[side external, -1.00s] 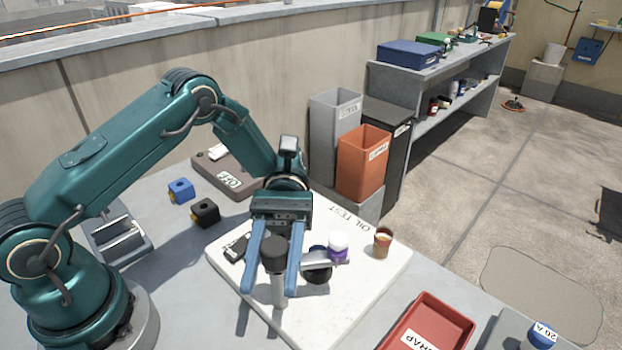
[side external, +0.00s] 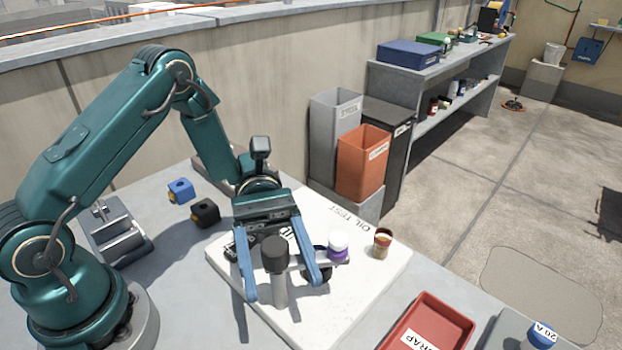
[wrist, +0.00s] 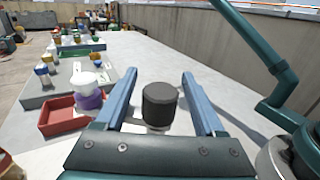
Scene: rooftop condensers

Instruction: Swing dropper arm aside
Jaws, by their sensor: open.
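The dropper arm's post (side external: 280,291) stands upright on the white board (side external: 375,262) marked "OIL TEST". It has a black knob (side external: 274,254) on top, which also shows in the wrist view (wrist: 160,104). A grey arm reaches right from it toward a purple bottle with a white top (side external: 338,246); the bottle also shows at left in the wrist view (wrist: 88,92). My gripper (side external: 285,288) is open, its blue fingers on either side of the knob, with visible gaps in the wrist view (wrist: 160,78). My right finger hides part of the arm and a dark round thing under it.
An amber cup (side external: 382,242) stands on the board's right part. A red scrap tray (side external: 432,325) is at the table's front right. A blue block (side external: 180,190) and a black block (side external: 205,212) lie left of the board. Bins (side external: 363,165) stand behind the table.

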